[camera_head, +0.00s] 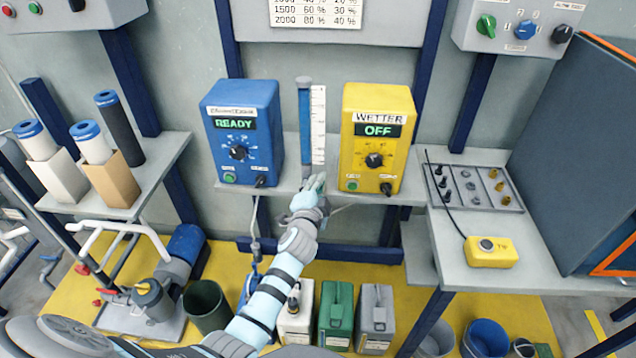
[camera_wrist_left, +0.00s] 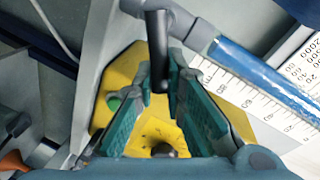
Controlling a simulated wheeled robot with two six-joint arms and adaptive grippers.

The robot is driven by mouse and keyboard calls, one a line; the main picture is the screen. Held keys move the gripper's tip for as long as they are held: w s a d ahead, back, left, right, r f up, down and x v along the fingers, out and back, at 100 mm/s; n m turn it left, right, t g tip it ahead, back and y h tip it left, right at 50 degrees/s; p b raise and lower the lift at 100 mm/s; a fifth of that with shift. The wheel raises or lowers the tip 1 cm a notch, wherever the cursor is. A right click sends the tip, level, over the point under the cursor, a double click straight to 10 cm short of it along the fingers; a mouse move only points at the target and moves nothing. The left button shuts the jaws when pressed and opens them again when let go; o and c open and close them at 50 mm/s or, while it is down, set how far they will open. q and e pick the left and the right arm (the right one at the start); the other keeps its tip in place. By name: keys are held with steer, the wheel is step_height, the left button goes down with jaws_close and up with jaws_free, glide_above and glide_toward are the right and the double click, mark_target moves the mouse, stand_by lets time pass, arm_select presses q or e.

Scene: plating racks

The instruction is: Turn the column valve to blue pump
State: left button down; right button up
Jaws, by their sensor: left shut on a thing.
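The clear column (camera_head: 304,125) with blue filling stands upright beside a white scale, between the blue pump (camera_head: 243,130) reading READY and the yellow wetter pump (camera_head: 377,140) reading OFF. My left gripper (camera_head: 314,184) is at the foot of the column and mostly covers the valve in the head view. In the left wrist view, the valve's black handle (camera_wrist_left: 157,48) sits between the teal fingers of my left gripper (camera_wrist_left: 161,75), which are shut on it. The grey valve fitting (camera_wrist_left: 193,33) joins the column (camera_wrist_left: 255,70) there. Which way the handle points is hard to tell. My right gripper is not visible.
The shelf (camera_head: 275,192) carries both pumps close on either side of my left arm. Several jerrycans, including a green one (camera_head: 335,315), stand below. A side table (camera_head: 500,260) at right holds a yellow switch box (camera_head: 490,251). Rolled filters stand on a left shelf (camera_head: 165,160).

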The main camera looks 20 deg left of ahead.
arm_select(q)
steer(key=shift+f, duration=0.15)
steer(key=c, duration=1.6)
jaws_free()
steer(key=shift+c, duration=0.2)
steer(key=v, duration=1.2)
